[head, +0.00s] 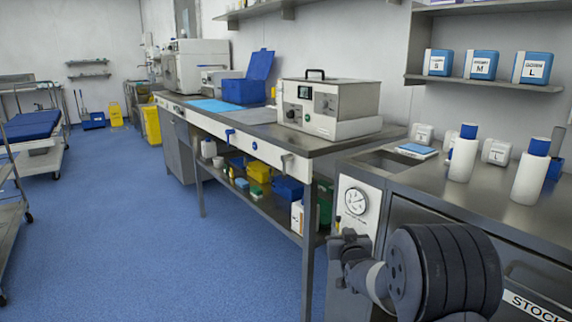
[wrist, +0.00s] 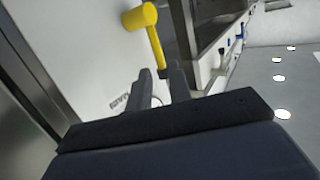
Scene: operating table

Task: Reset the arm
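My gripper (head: 348,245) is in front of the white gauge panel at the near end of the steel bench, just below the gauge in the head view. In the wrist view my gripper (wrist: 160,82) has its two dark fingers apart, with the white panel showing between them. A yellow lever-like piece (wrist: 142,18) with a round head and a dark tip shows just beyond the fingers. Its tip lies close to one finger; I cannot tell if they touch.
The round gauge (head: 356,201) is right above my gripper. The steel counter (head: 490,200) with white bottles (head: 463,155) lies to the right. A long bench (head: 250,133) holds a boxy device (head: 328,105) and a blue bin (head: 245,88). The blue floor (head: 160,240) is open to the left.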

